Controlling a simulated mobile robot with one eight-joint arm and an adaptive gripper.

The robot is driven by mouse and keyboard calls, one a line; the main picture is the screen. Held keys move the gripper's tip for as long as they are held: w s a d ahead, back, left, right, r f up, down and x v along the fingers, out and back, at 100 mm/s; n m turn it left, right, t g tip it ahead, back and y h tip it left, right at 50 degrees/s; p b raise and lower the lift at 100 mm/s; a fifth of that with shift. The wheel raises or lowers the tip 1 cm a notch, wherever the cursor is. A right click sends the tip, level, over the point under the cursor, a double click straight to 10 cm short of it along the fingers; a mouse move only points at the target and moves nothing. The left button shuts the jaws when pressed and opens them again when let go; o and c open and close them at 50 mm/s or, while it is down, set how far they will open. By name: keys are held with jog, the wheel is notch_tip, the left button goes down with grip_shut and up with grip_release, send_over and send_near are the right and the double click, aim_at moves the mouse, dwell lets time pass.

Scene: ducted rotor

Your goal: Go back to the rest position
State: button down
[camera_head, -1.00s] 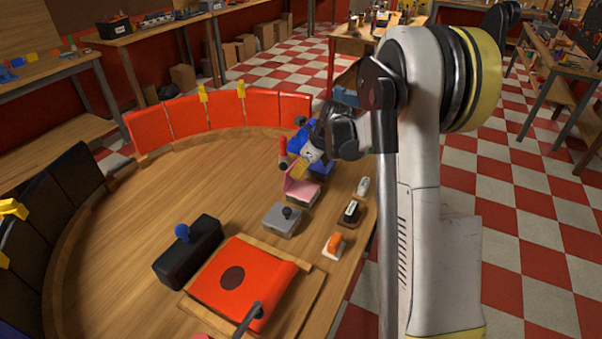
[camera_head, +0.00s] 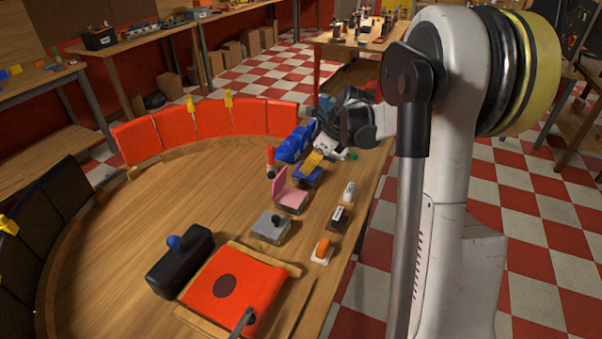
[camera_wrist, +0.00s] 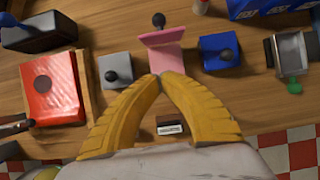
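My gripper (camera_head: 309,166) is over the far right side of the curved wooden table (camera_head: 130,210), near the blue box (camera_head: 312,181). In the wrist view, its two yellow fingers (camera_wrist: 161,76) come together at the tips, with nothing seen held between them. The tips show just in front of a pink box with a raised pink flap (camera_wrist: 165,50); how high they are above it I cannot tell. The pink flap (camera_head: 279,185) also stands up in the head view, left of my gripper. No rest position is marked in view.
Near the gripper are a grey box with a black knob (camera_head: 272,225), a red panel (camera_head: 250,285), a black box with a blue knob (camera_head: 180,262) and small switches (camera_head: 338,216) along the table edge. Red upright panels (camera_head: 200,124) line the back. Checkered floor (camera_head: 500,220) lies to the right.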

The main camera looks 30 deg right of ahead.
jog(key=s+a+r+n+h+b, duration=0.1)
jog(key=s+a+r+n+h, duration=0.1)
jog(key=s+a+r+n, duration=0.85)
jog(key=s+a+f+n+t, duration=0.1)
jog(key=s+a+f+n, duration=0.1)
jog(key=s+n, duration=0.5)
jog(key=s+a+f+n+t+h+b, duration=0.1)
jog(key=s+a+n, duration=0.4)
jog(key=n, duration=0.6)
jog(key=shift+s+a+f+t, duration=0.2)
jog(key=shift+s+f+t, duration=0.2)
jog(key=shift+s+f, duration=0.5)
jog(key=shift+s+r, duration=0.15)
jog(key=shift+s, duration=0.15)
